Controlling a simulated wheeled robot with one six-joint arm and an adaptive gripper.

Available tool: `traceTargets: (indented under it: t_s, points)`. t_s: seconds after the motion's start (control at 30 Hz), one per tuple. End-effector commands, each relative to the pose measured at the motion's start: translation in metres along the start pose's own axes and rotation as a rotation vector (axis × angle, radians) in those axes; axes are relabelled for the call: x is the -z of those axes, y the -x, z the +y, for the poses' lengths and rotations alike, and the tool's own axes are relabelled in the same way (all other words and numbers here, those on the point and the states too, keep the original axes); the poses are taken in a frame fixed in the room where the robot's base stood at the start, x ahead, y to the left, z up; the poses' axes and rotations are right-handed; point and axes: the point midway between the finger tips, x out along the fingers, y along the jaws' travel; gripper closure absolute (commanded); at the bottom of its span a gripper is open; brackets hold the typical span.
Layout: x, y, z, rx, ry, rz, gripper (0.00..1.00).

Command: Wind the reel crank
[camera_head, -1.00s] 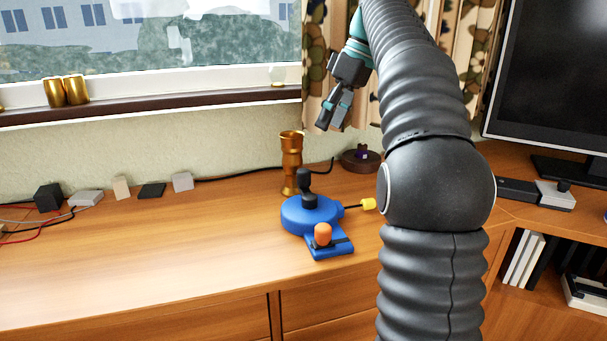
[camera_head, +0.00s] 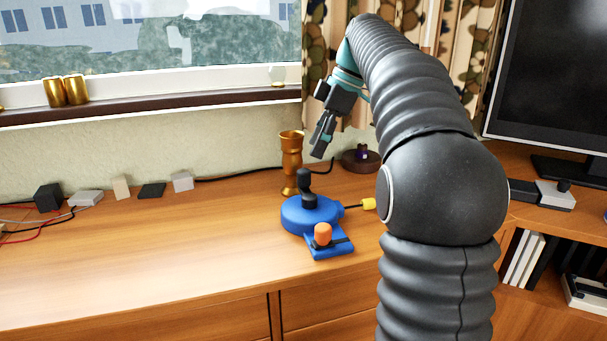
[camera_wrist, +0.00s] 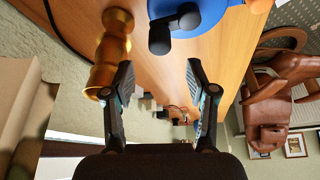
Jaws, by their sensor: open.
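The blue reel (camera_head: 296,214) sits on the wooden cabinet top, with a black crank (camera_head: 306,188) standing up from its hub. An orange knob (camera_head: 322,234) is on its front foot, and a yellow-tipped cable (camera_head: 368,204) leaves its right side. My gripper (camera_head: 320,148) is open and empty, above and slightly behind the crank, apart from it. In the wrist view the fingers (camera_wrist: 160,90) are spread. The blue reel (camera_wrist: 205,12) and black crank (camera_wrist: 172,30) show beyond them at the top, partly cut off by the frame.
A gold vase (camera_head: 290,160) stands close behind the reel and shows left of my fingers in the wrist view (camera_wrist: 110,50). A dark round dish (camera_head: 360,161) is behind right. Small blocks (camera_head: 121,187) and cables line the wall.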

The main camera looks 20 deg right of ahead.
Motion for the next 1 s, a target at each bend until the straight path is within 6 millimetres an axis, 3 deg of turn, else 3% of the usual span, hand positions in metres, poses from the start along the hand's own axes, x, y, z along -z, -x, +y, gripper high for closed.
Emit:
traceTargets:
  t_s: [0.2,0.4,0.6,0.87,0.9,1.0]
  points:
    - [0.000,-0.043,-0.001,0.002,0.001,0.000,0.43]
    - [0.000,-0.069,0.000,0.001,0.000,0.000,0.43]
    - [0.000,-0.081,0.000,0.000,0.000,0.000,0.43]
    - [0.000,-0.082,0.000,-0.001,0.000,0.000,0.43]
    - [0.000,-0.082,0.000,-0.001,0.000,0.000,0.45]
    - [0.000,-0.081,0.000,-0.001,0.000,0.000,0.70]
